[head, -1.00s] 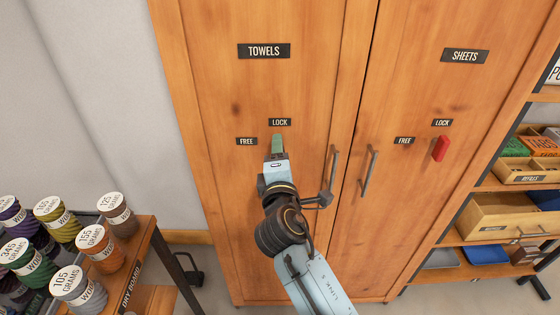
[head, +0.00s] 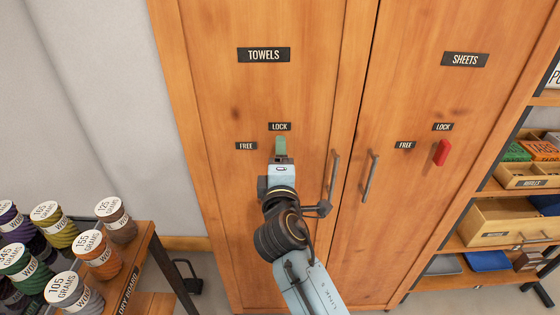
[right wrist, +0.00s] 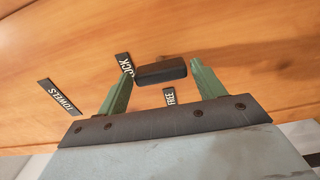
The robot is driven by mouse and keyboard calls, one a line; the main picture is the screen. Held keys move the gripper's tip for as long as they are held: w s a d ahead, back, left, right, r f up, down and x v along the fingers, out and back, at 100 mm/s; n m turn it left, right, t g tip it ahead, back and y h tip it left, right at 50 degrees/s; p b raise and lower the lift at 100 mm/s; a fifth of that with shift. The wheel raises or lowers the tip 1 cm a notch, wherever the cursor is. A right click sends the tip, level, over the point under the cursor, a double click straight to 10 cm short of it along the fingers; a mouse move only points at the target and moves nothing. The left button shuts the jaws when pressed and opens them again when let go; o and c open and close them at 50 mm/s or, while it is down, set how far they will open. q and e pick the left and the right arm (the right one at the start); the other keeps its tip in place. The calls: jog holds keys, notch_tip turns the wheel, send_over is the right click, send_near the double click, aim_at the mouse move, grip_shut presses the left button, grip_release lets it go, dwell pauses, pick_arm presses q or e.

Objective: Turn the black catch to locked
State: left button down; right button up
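The black catch (right wrist: 161,72) is a dark bar on the left cabinet door, seen in the right wrist view. Its long side runs toward the LOCK label (right wrist: 124,66), whose sign is close by one end. The FREE label (right wrist: 169,97) is off its side. My right gripper (right wrist: 160,68) is open, with one green finger near each end of the bar; I cannot tell if either touches it. In the head view my right gripper (head: 281,146) is at the door just below LOCK and hides the catch. My left gripper is in neither view.
Door handles (head: 334,175) stand close to the right of my gripper. A red catch (head: 441,152) is on the SHEETS door. A rack of labelled spools (head: 100,255) is at lower left, and shelves with trays (head: 510,215) are at right.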

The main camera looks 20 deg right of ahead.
jog(key=shift+o, duration=1)
jog(key=b+v, duration=0.1)
jog(key=v, duration=1.2)
jog(key=shift+s+b, duration=0.2)
jog(key=shift+b, duration=0.15)
